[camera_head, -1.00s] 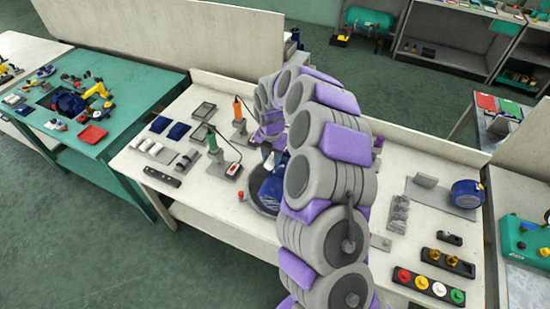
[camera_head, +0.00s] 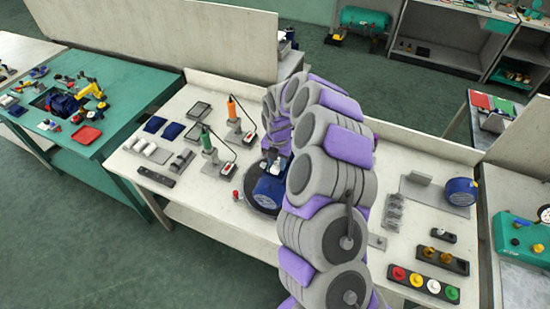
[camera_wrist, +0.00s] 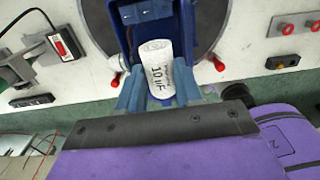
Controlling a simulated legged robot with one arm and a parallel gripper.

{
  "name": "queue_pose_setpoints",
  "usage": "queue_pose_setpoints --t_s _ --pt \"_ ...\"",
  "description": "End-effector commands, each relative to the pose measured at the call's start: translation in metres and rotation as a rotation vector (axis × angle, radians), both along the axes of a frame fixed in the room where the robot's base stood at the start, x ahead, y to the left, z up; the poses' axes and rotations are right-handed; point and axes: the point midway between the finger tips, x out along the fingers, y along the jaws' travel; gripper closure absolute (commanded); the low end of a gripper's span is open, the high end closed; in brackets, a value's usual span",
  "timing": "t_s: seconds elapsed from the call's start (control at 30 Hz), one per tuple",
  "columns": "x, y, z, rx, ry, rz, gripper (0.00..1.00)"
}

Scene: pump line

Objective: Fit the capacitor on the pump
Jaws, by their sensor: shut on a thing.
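The capacitor (camera_wrist: 157,77) is a white cylinder marked 10 µF in the wrist view. My gripper (camera_wrist: 158,92) is shut on it, with blue-grey fingers on both sides. The blue pump (camera_wrist: 110,28) lies just beyond, and the capacitor's far end overlaps its blue body in the picture. I cannot tell whether they touch. In the head view the pump (camera_head: 269,188) sits on a dark round plate (camera_head: 250,203), partly hidden by my arm. My gripper (camera_head: 275,155) is small there, above the pump.
White cylinders (camera_head: 150,150) and blue pads lie left on the bench. An orange-handled tool (camera_head: 232,110) and a green-handled tool (camera_head: 207,140) stand behind the pump. A tray of coloured knobs (camera_head: 422,285) and a blue round part (camera_head: 460,191) are at right.

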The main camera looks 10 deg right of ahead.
Motion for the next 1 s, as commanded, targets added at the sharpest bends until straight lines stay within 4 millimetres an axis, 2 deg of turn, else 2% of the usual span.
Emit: queue_pose_setpoints --t_s 0.23,1.0 --pt "0.000 0.003 -0.017 -0.004 0.000 0.001 0.90" --pt "0.000 0.008 -0.023 -0.002 0.009 0.001 0.90"
